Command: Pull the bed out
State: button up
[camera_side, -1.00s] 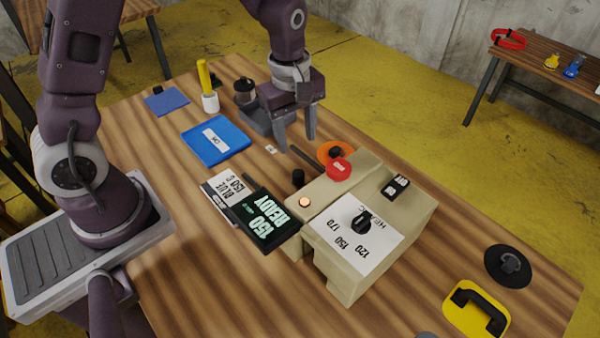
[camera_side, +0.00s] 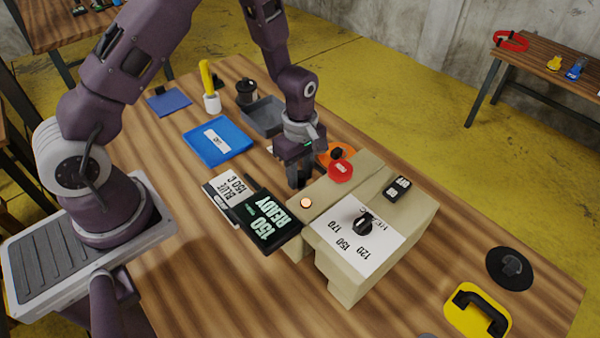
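The beige press (camera_side: 335,280) stands on the wooden table, with a white dial panel (camera_side: 340,240) on top. Its lower beige section (camera_side: 325,192) extends toward the back left and carries a lit round button (camera_side: 306,203) and a red knob (camera_side: 340,171). I cannot tell for sure which part is the bed. My gripper (camera_side: 300,180) points down at the left edge of this section, where a small black knob stood in the earlier view. The gripper now hides that knob and the dark rails behind it. Whether its fingers are closed on the knob cannot be told.
A blue tray (camera_side: 215,142), grey tray (camera_side: 262,117) and white cup (camera_side: 211,103) stand behind. A yellow plate with a black handle (camera_side: 479,309) lies front right.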

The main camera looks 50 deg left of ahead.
grip_shut()
dwell(1.1)
